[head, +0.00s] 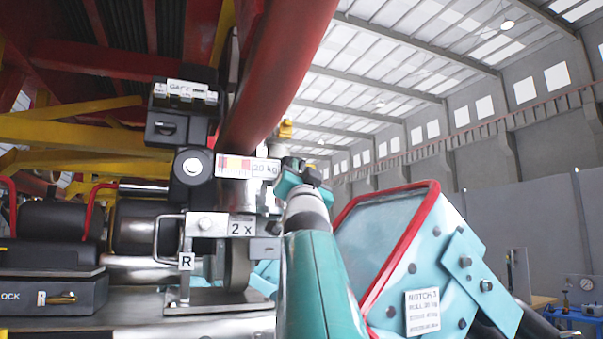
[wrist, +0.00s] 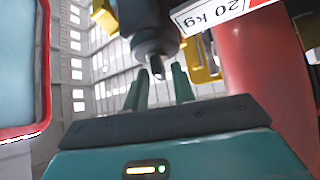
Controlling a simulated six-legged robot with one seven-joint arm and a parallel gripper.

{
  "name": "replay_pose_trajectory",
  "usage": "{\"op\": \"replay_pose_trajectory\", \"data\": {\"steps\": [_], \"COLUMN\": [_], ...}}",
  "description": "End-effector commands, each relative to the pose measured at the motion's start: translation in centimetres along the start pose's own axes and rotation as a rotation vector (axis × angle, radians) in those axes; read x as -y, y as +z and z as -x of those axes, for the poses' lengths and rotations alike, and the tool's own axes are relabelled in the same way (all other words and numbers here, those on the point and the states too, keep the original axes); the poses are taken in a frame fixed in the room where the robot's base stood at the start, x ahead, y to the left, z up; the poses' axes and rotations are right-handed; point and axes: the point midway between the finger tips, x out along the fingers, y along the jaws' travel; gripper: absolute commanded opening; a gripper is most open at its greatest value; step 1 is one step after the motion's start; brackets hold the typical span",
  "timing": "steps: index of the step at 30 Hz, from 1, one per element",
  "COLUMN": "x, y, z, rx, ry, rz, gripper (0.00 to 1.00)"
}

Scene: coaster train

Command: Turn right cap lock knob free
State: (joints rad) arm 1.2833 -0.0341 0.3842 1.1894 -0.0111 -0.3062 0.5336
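In the wrist view, a dark round fitting (wrist: 150,30) with a short metal tip hangs ahead of my gripper (wrist: 158,78). It may be the cap lock knob, but no label on it can be read. My two teal fingers stand apart, with the tip appearing between them; gaps show on both sides, and contact cannot be told. In the head view, my gripper (head: 303,178) is at the end of my teal arm, right of the 20 kg label, largely hidden.
A red beam (head: 275,75) slants down just above my gripper. A bracket (head: 205,227) marked "2 x" and "R" stands left of my arm. A red-edged pale blue panel (head: 425,255) stands close on the right. The red post (wrist: 228,75) is near in the wrist view.

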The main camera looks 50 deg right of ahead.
Motion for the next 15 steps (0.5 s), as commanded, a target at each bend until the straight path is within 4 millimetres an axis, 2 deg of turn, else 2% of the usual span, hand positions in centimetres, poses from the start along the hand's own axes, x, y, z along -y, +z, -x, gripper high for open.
{"op": "replay_pose_trajectory", "data": {"steps": [1,3,4,15], "x": [0.01,0.01,0.00,-0.14], "y": [-0.03,-0.02,-0.01,0.00], "z": [0.01,-0.01,-0.02,-0.20], "rx": [0.000,0.000,0.000,-0.006], "ry": [0.000,0.000,0.000,-0.032], "rz": [0.000,0.000,0.000,0.036], "gripper": [0.15,0.01,0.00,0.00]}}
